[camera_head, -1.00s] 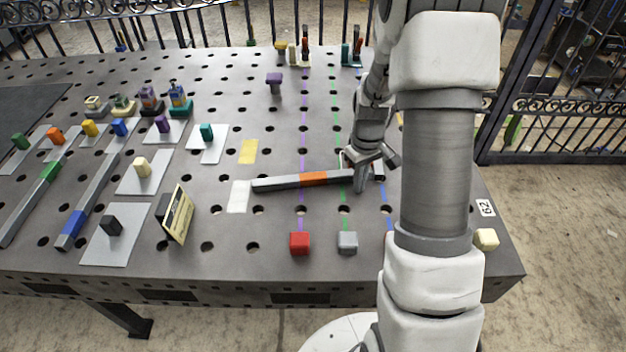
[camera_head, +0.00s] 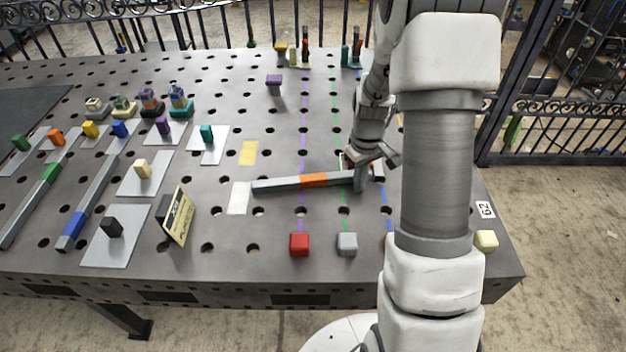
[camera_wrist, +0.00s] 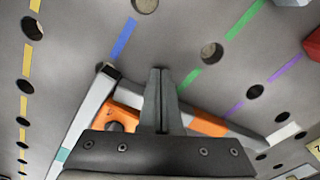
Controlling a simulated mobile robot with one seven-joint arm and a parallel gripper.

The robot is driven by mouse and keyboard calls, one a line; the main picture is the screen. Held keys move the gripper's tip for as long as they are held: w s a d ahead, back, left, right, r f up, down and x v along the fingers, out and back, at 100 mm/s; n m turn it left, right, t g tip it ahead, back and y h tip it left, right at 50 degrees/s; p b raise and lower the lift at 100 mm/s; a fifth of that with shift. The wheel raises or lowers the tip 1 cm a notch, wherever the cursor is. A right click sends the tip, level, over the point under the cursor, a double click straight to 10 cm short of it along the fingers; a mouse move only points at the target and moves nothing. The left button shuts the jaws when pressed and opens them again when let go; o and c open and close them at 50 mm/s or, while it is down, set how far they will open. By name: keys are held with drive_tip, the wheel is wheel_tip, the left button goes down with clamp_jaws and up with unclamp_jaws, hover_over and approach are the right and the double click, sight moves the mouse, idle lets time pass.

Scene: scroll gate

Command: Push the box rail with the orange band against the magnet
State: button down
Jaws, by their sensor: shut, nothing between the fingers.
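The box rail (camera_head: 284,184) with the orange band (camera_head: 314,180) lies flat on the dark table, running left to right. My gripper (camera_head: 360,186) is shut and empty at the rail's right end, pointing down; I cannot tell whether it touches. A second grey rail (camera_wrist: 88,112) with a teal band meets the first at an angle there. I cannot single out the magnet.
A red block (camera_head: 300,244) and a grey block (camera_head: 347,243) stand near the front edge. A white patch (camera_head: 238,198) lies by the rail's left end, and a black-and-yellow sign (camera_head: 179,216) stands further left. Rails with green and blue bands lie at the far left.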

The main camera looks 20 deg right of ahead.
drive_tip(key=shift+w+d, duration=0.15)
drive_tip(key=shift+w, duration=0.45)
drive_tip(key=shift+w+d, duration=0.15)
drive_tip(key=shift+w, duration=0.4)
drive_tip(key=shift+s, duration=0.1)
drive_tip(key=shift+s+a, duration=0.15)
drive_tip(key=shift+s, duration=0.45)
drive_tip(key=shift+s+a, duration=0.15)
drive_tip(key=shift+s, duration=0.4)
wheel_tip(320, 180, up, 8)
drive_tip(key=p, duration=0.5)
